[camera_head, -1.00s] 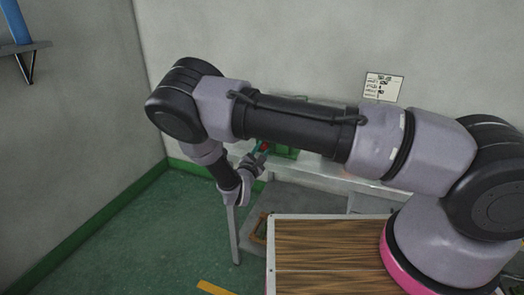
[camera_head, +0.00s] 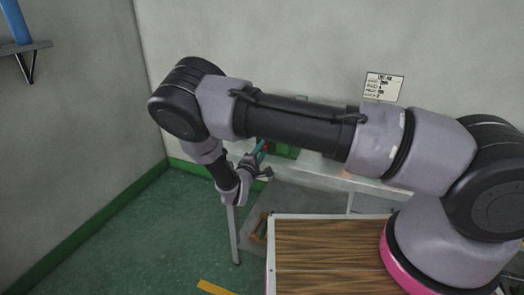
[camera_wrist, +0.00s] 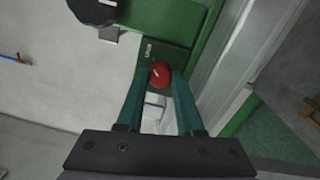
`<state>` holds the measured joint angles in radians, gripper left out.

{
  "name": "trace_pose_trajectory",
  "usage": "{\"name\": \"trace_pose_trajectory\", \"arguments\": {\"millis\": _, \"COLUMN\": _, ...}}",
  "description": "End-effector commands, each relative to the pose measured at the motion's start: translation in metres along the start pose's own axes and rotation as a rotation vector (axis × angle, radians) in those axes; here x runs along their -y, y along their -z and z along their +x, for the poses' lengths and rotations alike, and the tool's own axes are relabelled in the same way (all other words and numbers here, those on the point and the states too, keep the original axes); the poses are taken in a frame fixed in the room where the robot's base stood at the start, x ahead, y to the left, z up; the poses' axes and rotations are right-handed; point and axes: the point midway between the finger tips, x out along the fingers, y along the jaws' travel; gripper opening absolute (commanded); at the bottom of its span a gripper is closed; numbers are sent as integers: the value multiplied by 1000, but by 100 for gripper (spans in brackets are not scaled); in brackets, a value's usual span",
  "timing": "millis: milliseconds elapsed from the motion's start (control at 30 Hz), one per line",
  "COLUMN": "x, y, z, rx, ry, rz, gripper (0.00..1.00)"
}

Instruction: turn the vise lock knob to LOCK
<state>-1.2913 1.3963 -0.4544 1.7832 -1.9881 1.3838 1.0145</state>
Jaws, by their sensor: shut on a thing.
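The red vise lock knob (camera_wrist: 160,74) sits on a green machine part (camera_wrist: 193,62) in the wrist view, with a pale pointer mark on its face. My gripper (camera_wrist: 159,80) has its two teal fingers on either side of the knob and is shut on it. A small white label (camera_wrist: 148,50) is beside the knob; its text is too small to read.
A black round part (camera_wrist: 92,10) is at the top of the wrist view. In the head view a pale bench (camera_head: 335,178) runs along the wall, under a posted sign (camera_head: 384,87). A wood-topped surface (camera_head: 325,245) is in front. Green floor (camera_head: 150,240) is open at left.

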Motion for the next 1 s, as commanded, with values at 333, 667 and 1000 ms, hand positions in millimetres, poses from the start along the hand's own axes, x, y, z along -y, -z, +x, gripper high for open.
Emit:
{"name": "trace_pose_trajectory", "arguments": {"millis": 333, "x": 1, "y": 1, "z": -1, "rx": -2, "ry": 3, "rz": 11, "gripper": 0}}
{"name": "trace_pose_trajectory", "arguments": {"millis": 667, "x": 1, "y": 1, "z": -1, "rx": -1, "ry": 2, "rz": 10, "gripper": 66}}
{"name": "trace_pose_trajectory", "arguments": {"millis": 1000, "x": 1, "y": 2, "z": -27, "rx": -4, "ry": 2, "rz": 11, "gripper": 66}}
